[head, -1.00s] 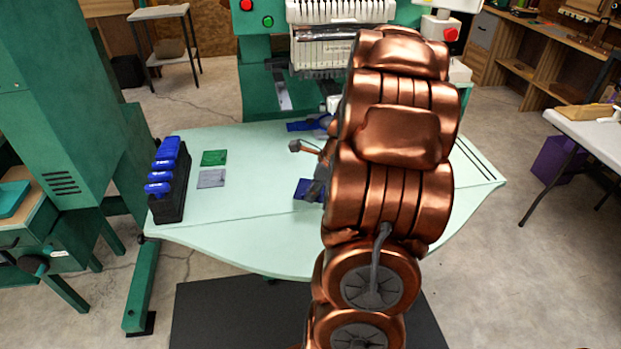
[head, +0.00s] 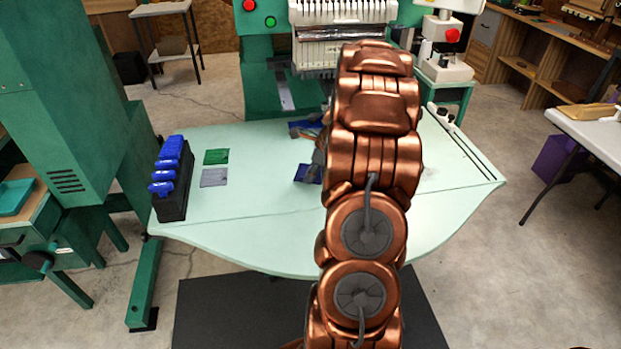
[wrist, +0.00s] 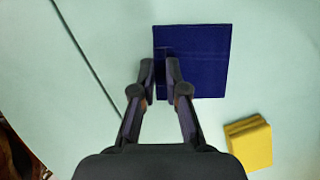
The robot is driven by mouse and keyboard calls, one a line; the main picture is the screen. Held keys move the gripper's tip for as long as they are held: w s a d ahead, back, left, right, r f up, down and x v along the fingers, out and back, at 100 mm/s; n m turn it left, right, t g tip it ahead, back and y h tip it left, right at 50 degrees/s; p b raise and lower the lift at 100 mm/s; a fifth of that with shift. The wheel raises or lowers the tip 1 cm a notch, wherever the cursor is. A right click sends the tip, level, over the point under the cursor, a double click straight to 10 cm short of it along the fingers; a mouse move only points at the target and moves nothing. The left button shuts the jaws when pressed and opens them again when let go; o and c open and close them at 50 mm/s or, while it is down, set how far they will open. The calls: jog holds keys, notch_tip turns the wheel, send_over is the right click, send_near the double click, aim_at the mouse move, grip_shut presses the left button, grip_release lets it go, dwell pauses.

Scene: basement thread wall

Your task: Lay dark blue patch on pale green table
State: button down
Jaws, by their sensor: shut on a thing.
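The dark blue patch (wrist: 195,62) is a flat square in the wrist view. My gripper (wrist: 161,68) is shut on its left part. In the head view, part of the dark blue patch (head: 307,174) shows left of my arm, which hides the rest. The patch looks flat and close over the pale green table (head: 260,225); I cannot tell whether it touches. The table also fills the background of the wrist view (wrist: 60,120).
A yellow block or stack (wrist: 249,144) lies near the patch. Green (head: 216,157) and grey (head: 214,177) patches and a black rack with blue pieces (head: 172,195) are at the table's left. Another blue item (head: 303,127) lies near the embroidery machine (head: 312,55). The table's front left is clear.

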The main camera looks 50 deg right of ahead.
jog(key=shift+f, duration=0.9)
jog(key=shift+f, duration=0.1)
jog(key=c, duration=1.2)
grip_release()
